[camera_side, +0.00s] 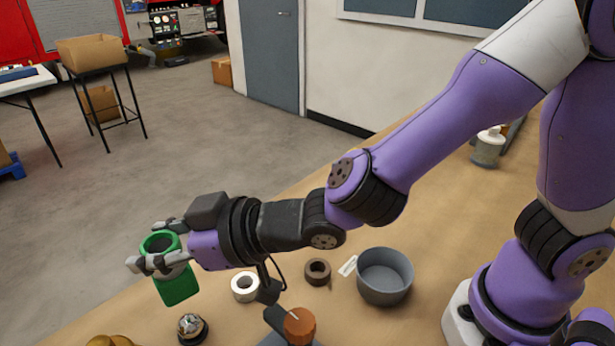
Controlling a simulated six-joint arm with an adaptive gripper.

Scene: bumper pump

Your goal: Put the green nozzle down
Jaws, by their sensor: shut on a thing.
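The green nozzle (176,287) is a short green tube with an open round top. My gripper (152,246) is shut on it, with one finger in front and the other behind near its upper end. The nozzle is slightly tilted and looks to be held above the table, near its left edge. The gripper reaches in from the right, pointing left. How far the nozzle's lower end is from the table cannot be told.
On the wooden table (440,215) are a white ring (245,287), a brown ring (317,272), a grey bowl (385,276) and a silver dome-shaped item (192,328). An orange-brown cylinder (299,326) stands at the front. A bottle (488,148) stands far right. Free table lies behind the bowl.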

